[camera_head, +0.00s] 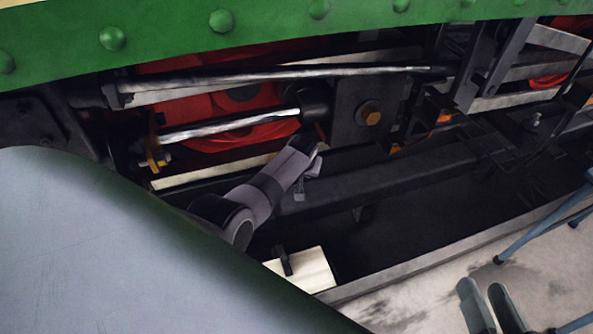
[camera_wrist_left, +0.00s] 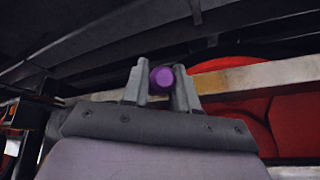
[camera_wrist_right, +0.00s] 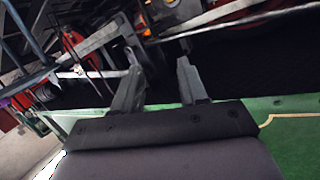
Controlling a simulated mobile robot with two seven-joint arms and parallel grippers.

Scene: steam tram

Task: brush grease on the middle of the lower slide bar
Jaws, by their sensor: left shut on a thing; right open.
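The lower slide bar (camera_head: 215,171) is a pale, straight bar low on the engine side, under the bright piston rod (camera_head: 215,126). My left gripper (camera_head: 309,174) is near the right end of its visible part. In the left wrist view a pale bar (camera_wrist_left: 250,79), likely this one, runs behind the fingers. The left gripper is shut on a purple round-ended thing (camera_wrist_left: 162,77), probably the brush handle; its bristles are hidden. I cannot tell whether it touches the bar. My right gripper (camera_head: 482,288) is open and empty at the lower right.
The upper slide bar (camera_head: 270,77) and a dark crosshead block (camera_head: 369,113) crowd the space above the left gripper. A green riveted edge (camera_head: 265,18) crosses the top. A cream board (camera_head: 312,271) lies below, and blue legs (camera_head: 545,222) stand at right.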

